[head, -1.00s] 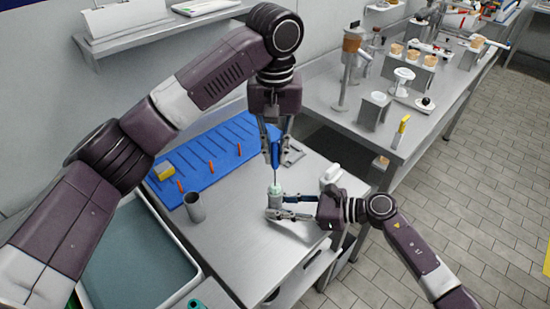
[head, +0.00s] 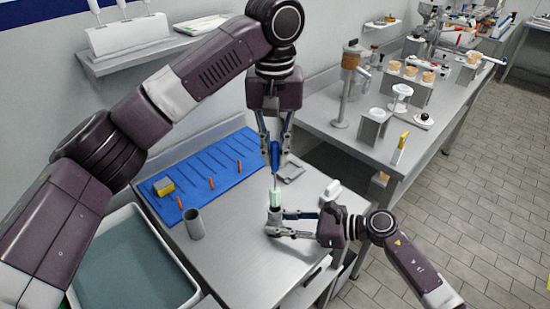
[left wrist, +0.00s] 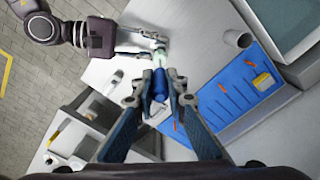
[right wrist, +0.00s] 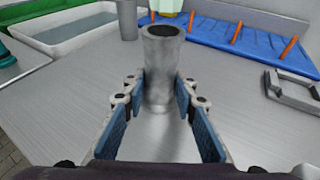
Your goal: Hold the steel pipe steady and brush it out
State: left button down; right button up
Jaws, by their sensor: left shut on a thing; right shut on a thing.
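My left gripper (head: 275,142) is shut on the blue handle (head: 275,155) of a brush, which points straight down. Its pale green bristles (head: 276,198) show below the handle. My right gripper (head: 272,222) is shut on a grey steel pipe (head: 275,215) and holds it upright. In the right wrist view the pipe (right wrist: 160,75) stands between the fingers. Its dark mouth looks empty, with the bristles (right wrist: 166,6) just above the far rim. In the left wrist view the blue handle (left wrist: 159,85) is between the fingertips.
A second steel pipe (head: 195,223) stands on the table near the tray (head: 180,263). A blue mat (head: 215,165) with orange-tipped brushes and a yellow block (head: 163,187) lies behind. A grey holder (head: 290,172) sits right of the mat. The table's front middle is clear.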

aim_at(275, 143)
pick_arm(q)
jog(key=shift+r, duration=1.95)
pick_arm(e)
jog(key=o, duration=1.5)
jog(key=o, duration=0.6)
